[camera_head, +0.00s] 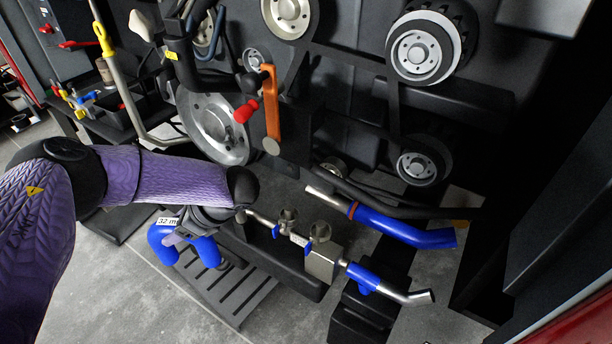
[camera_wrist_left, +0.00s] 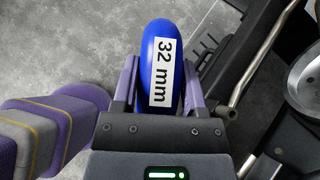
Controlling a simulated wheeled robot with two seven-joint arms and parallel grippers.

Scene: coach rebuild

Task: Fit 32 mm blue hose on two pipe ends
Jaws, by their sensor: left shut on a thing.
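My left gripper (camera_head: 182,236) is shut on a curved blue hose (camera_head: 160,241) with a white "32 mm" label. The hose hangs with its bend to the left and its lower end (camera_head: 208,251) near the dark slatted step. In the left wrist view the hose (camera_wrist_left: 152,42) sits between both fingers (camera_wrist_left: 160,88), its label facing the camera. To the right, a metal pipe assembly (camera_head: 322,262) has two round fittings and blue parts. One metal pipe end (camera_head: 250,215) lies beside my wrist, partly hidden. My right gripper is not in view.
A blue hose (camera_head: 405,230) with an orange ring joins a metal pipe (camera_head: 328,198) at right. A slatted step (camera_head: 232,295) lies below.

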